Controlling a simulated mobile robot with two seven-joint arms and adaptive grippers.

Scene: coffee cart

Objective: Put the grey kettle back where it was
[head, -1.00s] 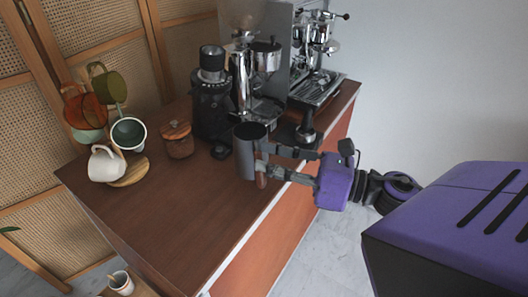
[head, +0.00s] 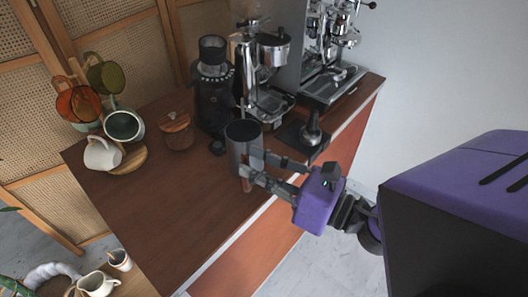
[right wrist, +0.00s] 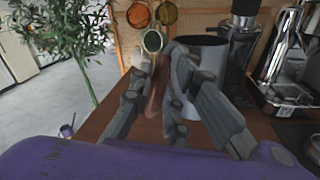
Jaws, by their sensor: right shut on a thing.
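The grey kettle (head: 243,143) is a dark grey cylinder with an open top and a brown handle. It is over the wooden counter (head: 165,220), near its front edge. My right gripper (head: 250,172) is shut on the kettle's handle, reaching in from the right. In the right wrist view the fingers (right wrist: 168,95) close around the brown handle, and the kettle body (right wrist: 200,55) stands behind them, partly hidden. I cannot tell whether the kettle's base touches the counter. My left gripper is not in view.
A black grinder (head: 213,95) and chrome espresso machines (head: 325,60) stand behind the kettle. A tamper on a dark mat (head: 303,137) is to its right. A wooden jar (head: 177,131) and a cup tree with a white cup (head: 102,153) are to the left. The counter's front left is clear.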

